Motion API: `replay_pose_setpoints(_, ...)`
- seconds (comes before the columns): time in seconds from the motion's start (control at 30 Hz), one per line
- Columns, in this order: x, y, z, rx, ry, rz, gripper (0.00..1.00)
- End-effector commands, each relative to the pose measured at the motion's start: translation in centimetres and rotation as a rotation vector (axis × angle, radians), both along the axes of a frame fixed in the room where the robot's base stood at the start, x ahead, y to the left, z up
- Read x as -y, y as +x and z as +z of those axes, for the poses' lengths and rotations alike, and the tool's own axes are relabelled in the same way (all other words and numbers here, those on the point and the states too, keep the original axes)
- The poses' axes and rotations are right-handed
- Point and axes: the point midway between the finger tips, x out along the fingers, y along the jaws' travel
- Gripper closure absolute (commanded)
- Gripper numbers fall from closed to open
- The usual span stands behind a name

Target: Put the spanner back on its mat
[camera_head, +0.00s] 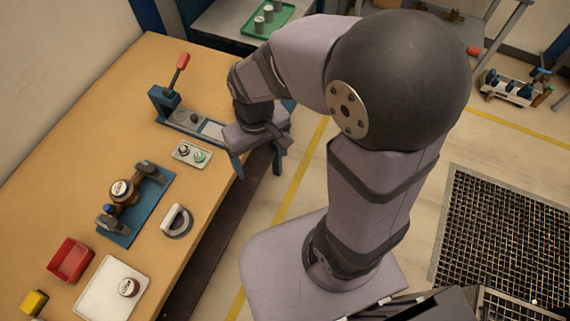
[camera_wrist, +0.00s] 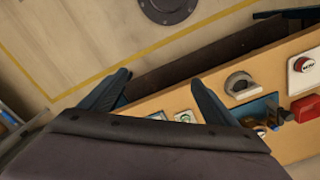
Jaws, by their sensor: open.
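I cannot make out a spanner in either view, nor a mat that is clearly its own. A blue mat (camera_head: 123,237) lies on the wooden bench with a brass meter (camera_head: 122,192) in a fixture on it; its edge also shows in the wrist view (camera_wrist: 262,104). My gripper (camera_head: 258,165) is beyond the bench's right edge near the press, with its fingers apart. In the wrist view my gripper (camera_wrist: 160,90) is open, with nothing seen between the two dark fingers. Its body hides part of the bench there.
A red-handled press (camera_head: 170,95) stands at the bench's back. In front are a small tray with two buttons (camera_head: 192,153), a white-handled round piece (camera_head: 176,220), a red bin (camera_head: 71,260), a white plate (camera_head: 100,290) and a yellow block (camera_head: 34,302). Bare wood lies along the left.

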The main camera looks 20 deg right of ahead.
Motion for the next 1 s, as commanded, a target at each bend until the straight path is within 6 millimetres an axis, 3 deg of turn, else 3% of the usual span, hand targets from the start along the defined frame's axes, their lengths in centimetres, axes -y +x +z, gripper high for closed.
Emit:
replay_pose_setpoints(0.03,1.9,-1.1,0.0,0.001,0.002,-0.058,0.18)
replay_pose_setpoints(0.1,3.6,-2.4,0.0,0.0,0.003,-0.109,0.18)
replay_pose_setpoints(0.27,5.5,-4.3,-0.2,-0.001,0.006,-0.179,0.18)
replay_pose_setpoints(1.0,5.8,-4.7,-0.3,-0.002,0.007,-0.191,0.18)
